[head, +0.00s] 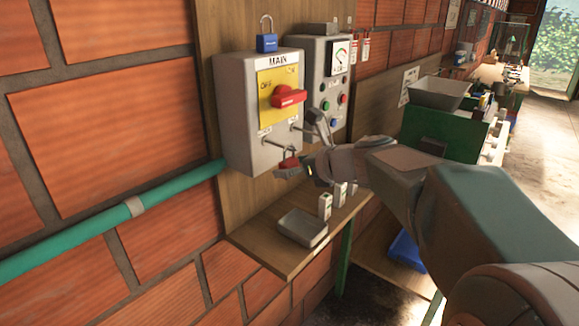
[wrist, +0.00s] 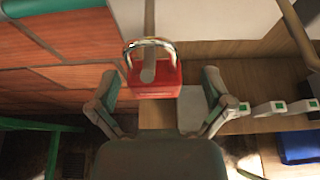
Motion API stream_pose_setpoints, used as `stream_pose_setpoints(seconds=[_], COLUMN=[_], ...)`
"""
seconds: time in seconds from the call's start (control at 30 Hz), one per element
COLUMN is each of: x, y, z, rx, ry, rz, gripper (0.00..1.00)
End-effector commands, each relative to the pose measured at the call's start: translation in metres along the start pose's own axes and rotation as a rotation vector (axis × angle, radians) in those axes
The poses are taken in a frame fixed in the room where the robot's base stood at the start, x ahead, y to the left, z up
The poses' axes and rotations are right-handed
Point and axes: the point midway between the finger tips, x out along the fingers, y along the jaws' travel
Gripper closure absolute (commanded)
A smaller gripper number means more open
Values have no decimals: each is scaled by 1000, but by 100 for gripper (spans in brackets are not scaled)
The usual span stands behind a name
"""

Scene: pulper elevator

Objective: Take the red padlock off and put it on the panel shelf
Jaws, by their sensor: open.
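The red padlock (head: 288,161) hangs by its shackle at the lower edge of the grey MAIN switch box (head: 237,118). In the wrist view the red padlock (wrist: 154,78) shows its shackle looped around a grey peg. My gripper (wrist: 158,92) is open, its two fingers to either side and just short of the padlock body. I cannot tell whether either finger touches it. In the head view my gripper (head: 305,165) is beside the padlock and partly hides the view there. The panel shelf (head: 268,249) is the wooden ledge below the box.
A grey tray (head: 302,228) and several small white-and-green boxes (head: 325,206) stand on the shelf. A second panel with a gauge (head: 340,57) is to the right. A green pipe (head: 120,216) runs along the brick wall.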

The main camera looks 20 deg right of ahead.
Motion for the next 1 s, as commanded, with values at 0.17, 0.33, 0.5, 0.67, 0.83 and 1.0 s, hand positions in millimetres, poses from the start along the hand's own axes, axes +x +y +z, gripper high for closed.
stream_pose_setpoints(seconds=[0.17, 0.33, 0.5, 0.67, 0.83, 1.0], x=[0, -1, -1, -1, -5, -25], y=[0, 0, -1, 0, 0, -1], z=[0, 0, 0, 1, 10, 8], rx=[-1, -1, 0, -1, -4, 1], ry=[0, 0, -1, 0, -3, -1], rz=[0, 0, 0, 0, 0, -4], gripper=[18, 92, 93, 93, 93, 93])
